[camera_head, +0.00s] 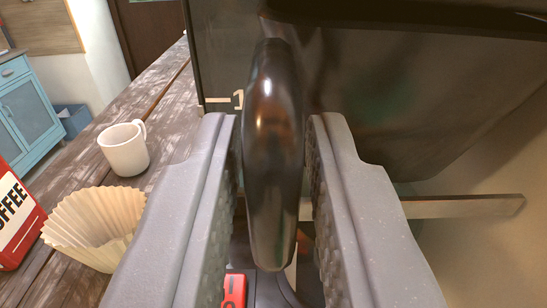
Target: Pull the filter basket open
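A glossy dark brown-black handle (273,150) fills the middle of the view, upright, its top joined to the dark coffee machine front (390,100). It seems to be the filter basket's handle; the basket itself cannot be made out. My gripper (274,118) has one grey finger on each side of the handle, with textured pads facing it. Narrow gaps show between handle and pads, so the fingers stand open around it without visible contact.
A white mug (124,148), a cream paper filter (92,228) and a red coffee package (16,218) stand on the wooden counter (165,120) at left. A red object (234,290) shows below the handle. A flat bar (465,206) lies at right.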

